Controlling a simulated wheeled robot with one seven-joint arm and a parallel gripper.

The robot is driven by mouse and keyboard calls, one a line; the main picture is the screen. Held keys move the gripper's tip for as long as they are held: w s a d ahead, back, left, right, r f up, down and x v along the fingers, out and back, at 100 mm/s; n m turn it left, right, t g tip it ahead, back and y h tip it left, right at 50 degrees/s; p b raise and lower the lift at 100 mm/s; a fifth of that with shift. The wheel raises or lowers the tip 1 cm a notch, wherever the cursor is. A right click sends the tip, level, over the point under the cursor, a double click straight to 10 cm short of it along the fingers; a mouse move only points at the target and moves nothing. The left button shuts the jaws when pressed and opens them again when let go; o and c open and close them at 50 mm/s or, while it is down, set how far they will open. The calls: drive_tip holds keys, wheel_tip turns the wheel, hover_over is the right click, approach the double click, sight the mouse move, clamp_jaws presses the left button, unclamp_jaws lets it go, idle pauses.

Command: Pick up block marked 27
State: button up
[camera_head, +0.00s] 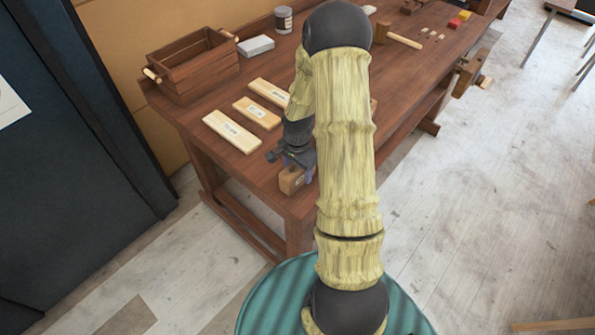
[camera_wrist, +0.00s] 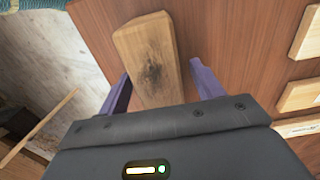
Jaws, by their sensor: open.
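A small wooden block (camera_head: 291,180) sits near the front corner of the workbench, under my gripper. In the wrist view the block (camera_wrist: 148,58) is a long light-brown piece with a dark smudge on its face, lying between my two purple fingers. My gripper (camera_wrist: 160,88) is open, with one finger on each side of the block and a visible gap at the right finger.
Three pale labelled boards (camera_head: 232,131) lie on the workbench (camera_head: 200,103) left of my gripper. A wooden crate (camera_head: 195,65), a grey-white box (camera_head: 256,46) and a jar (camera_head: 283,20) stand farther back. A mallet (camera_head: 403,40) lies behind my arm.

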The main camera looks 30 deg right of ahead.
drive_tip(key=shift+f, duration=1.1)
drive_tip(key=c, duration=1.3)
drive_tip(key=shift+o, duration=0.2)
drive_tip(key=shift+r, duration=0.15)
wheel_tip(320, 180, up, 10)
drive_tip(key=shift+f+b, duration=0.1)
drive_tip(key=shift+b, duration=0.8)
